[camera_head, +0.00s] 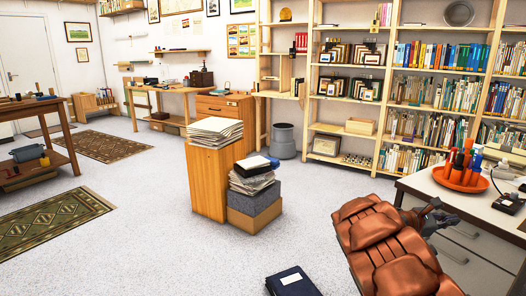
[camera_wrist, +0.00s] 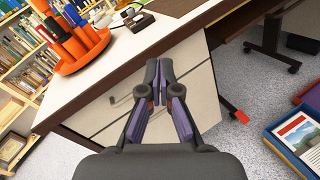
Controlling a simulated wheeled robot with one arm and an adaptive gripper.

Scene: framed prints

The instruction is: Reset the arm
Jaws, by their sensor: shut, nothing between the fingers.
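My gripper (camera_wrist: 159,82) shows in the wrist view with its fingers shut together and nothing between them. It is in front of a white drawer cabinet (camera_wrist: 98,112) under a desk with a white top (camera_wrist: 115,62). In the head view my gripper (camera_head: 440,213) is at the right, beside the front edge of the white desk top (camera_head: 476,203). My orange-brown arm reaches toward it from the lower right, and its fingertips are hard to make out there.
An orange tray (camera_head: 459,181) with tools stands on the desk. A dark book (camera_head: 292,281) lies on the floor. A wooden cabinet (camera_head: 207,182) with stacked papers stands mid-room. Open grey floor (camera_head: 150,225) lies left. Bookshelves (camera_head: 405,95) line the back wall.

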